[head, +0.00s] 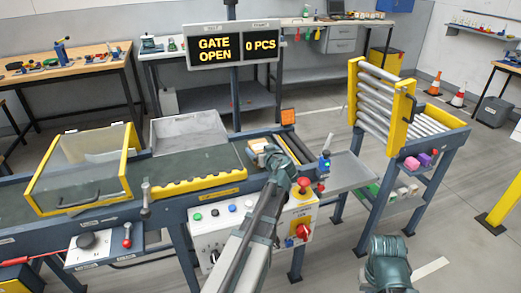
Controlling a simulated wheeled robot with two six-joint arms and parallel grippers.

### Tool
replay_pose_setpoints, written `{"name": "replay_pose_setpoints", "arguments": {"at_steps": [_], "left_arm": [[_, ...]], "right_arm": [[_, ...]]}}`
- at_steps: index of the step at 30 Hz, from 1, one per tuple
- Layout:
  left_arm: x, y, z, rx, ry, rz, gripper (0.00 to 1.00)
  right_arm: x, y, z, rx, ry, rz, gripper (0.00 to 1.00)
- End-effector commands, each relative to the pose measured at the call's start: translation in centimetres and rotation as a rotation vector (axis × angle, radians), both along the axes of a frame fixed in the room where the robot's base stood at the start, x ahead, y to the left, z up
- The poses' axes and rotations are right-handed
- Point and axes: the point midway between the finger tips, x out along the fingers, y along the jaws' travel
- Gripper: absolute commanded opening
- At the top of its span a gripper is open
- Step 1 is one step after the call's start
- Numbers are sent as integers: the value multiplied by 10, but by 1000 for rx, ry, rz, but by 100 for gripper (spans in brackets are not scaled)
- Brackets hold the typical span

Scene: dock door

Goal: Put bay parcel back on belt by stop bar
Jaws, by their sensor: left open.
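The dark green belt (195,164) runs from the left to the middle of the head view. A small tan parcel (256,146) is at the belt's right end, partly hidden by my left gripper. My left gripper (267,152) is open and reaches over this end; its fingertips are small and I cannot tell whether they touch the parcel. A dark bar (288,144) lies across the frame just right of it; I cannot tell whether it is the stop bar. Of my right arm only a link shows at the lower right; its gripper is out of view.
A clear hood with a yellow frame (129,165) covers the belt's left part. A grey tray (188,131) stands behind the belt. A control box (300,217) is in front. A raised yellow roller gate (382,95) stands right. The sign (232,45) reads GATE OPEN, 0 PCS.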

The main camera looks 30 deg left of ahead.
Motion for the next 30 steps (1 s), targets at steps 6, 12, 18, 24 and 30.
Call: {"name": "replay_pose_setpoints", "arguments": {"at_steps": [6, 12, 18, 24, 30], "left_arm": [[-31, -34, 16, 0, 0, -5, 100], [-55, -62, 27, 1, 1, -3, 100], [-68, -79, 33, -1, 0, -2, 100], [-73, -85, 34, -1, 0, -1, 100], [-72, -85, 34, -1, 1, 0, 100]], "right_arm": [[0, 0, 16, 0, 0, 0, 0], [0, 0, 27, 0, 0, 0, 0], [0, 0, 33, 0, 0, 0, 0], [0, 0, 34, 0, 0, 0, 0], [0, 0, 34, 0, 0, 0, 0]]}}
